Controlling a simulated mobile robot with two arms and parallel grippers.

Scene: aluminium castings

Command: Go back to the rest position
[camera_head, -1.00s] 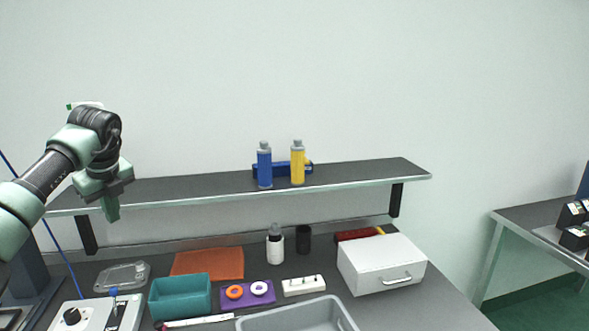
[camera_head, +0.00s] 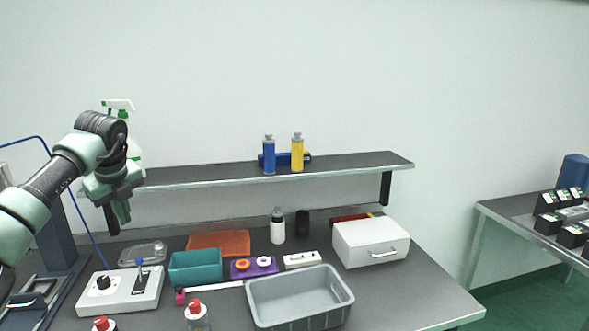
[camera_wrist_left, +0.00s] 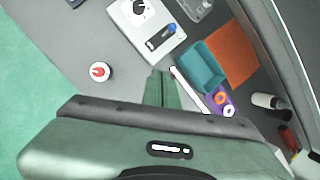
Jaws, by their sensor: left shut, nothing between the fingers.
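My left gripper (camera_head: 122,212) hangs in the air at the left of the head view, in front of the left end of the shelf and above the bench. Its fingers are closed together with nothing between them. In the left wrist view the closed fingers (camera_wrist_left: 163,88) point over the bench, apart from the things below. My right gripper is in neither view.
The shelf (camera_head: 340,164) carries blue and yellow bottles. A spray bottle (camera_head: 119,105) stands behind my arm.

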